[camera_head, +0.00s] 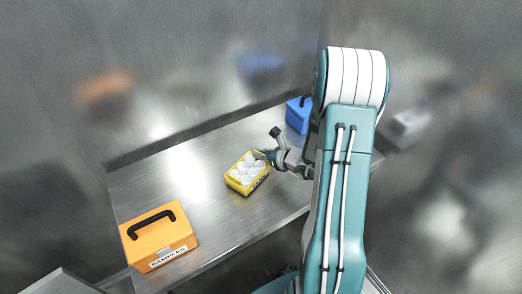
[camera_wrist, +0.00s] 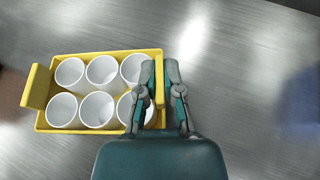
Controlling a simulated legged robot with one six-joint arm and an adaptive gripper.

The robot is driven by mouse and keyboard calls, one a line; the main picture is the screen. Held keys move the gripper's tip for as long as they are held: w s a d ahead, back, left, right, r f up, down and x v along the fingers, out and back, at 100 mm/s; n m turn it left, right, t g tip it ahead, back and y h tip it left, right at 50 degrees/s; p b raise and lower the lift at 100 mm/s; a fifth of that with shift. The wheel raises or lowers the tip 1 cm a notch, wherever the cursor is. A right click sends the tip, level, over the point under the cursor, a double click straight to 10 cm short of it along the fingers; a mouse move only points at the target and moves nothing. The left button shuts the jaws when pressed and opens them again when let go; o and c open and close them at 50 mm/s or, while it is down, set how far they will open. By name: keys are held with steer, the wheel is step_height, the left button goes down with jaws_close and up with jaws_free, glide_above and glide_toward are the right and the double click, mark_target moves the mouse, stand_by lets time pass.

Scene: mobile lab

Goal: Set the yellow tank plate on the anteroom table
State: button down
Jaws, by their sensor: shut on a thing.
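The yellow tank plate (camera_head: 233,182) is a yellow tray with several white cups in it. In the head view it is at the middle of the steel table (camera_head: 205,215), on or just above its top; I cannot tell which. It also shows in the wrist view (camera_wrist: 98,131), left of centre, with a raised yellow handle at its left end. My gripper (camera_head: 268,157) is at the tray's right end. In the wrist view my gripper (camera_wrist: 166,95) is shut on the right end of the tray, and its fingers partly hide the cups there.
An orange case (camera_head: 160,243) with a black handle and a label reading SAMPLES stands at the table's front left. A blue case (camera_head: 297,117) stands at the back right, partly behind my arm. Bare steel lies between the tray and the orange case. Metal walls rise behind.

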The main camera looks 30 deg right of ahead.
steer(key=shift+d+f, duration=0.4)
steer(key=shift+d, duration=0.35)
steer(key=shift+a, duration=0.35)
steer(key=c, duration=0.8)
jaws_free()
steer(key=shift+a, duration=0.65)
steer(key=shift+d, duration=0.7)
steer(key=shift+s+d+r, duration=0.1)
steer(key=shift+d, duration=0.1)
steer(key=a+v, duration=0.1)
steer(key=v, duration=1.1)
steer(key=s+a+r+n+g+y, duration=0.15)
steer(key=a+r+n+g, duration=0.3)
steer(key=a+n, duration=0.45)
steer(key=s+a+r+n+g, duration=0.35)
steer(key=a+r+n, duration=0.25)
steer(key=a+n, duration=0.2)
steer(key=s+a+r+n+t+h, duration=0.1)
steer(key=s+r+n+h, duration=0.6)
steer(key=n, duration=0.7)
steer(key=shift+s+a+r, duration=0.45)
steer(key=shift+r, duration=0.65)
